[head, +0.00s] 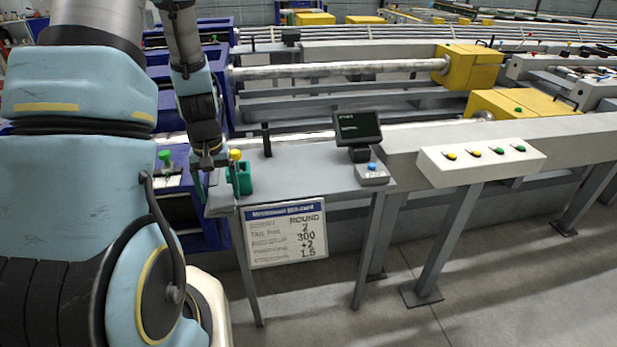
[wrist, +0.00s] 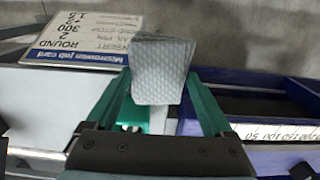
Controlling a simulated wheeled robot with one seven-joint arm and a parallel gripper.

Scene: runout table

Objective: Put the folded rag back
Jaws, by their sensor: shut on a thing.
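The folded rag (wrist: 162,72) is pale grey with a quilted texture and several layers. In the wrist view it stands between the green fingers of my gripper (wrist: 160,88), which is shut on it. In the head view my gripper (head: 208,172) is low over the left end of the small grey table (head: 308,183). The rag cannot be made out in the head view. A teal block-like holder (head: 241,180) stands on that table just right of my gripper. I cannot tell whether it is the rag's place.
A small screen (head: 357,128) and a box with a blue button (head: 372,174) stand at the table's right. A job card (head: 286,234) hangs from its front and shows in the wrist view (wrist: 85,40). Blue machine parts (head: 190,205) are close on the left.

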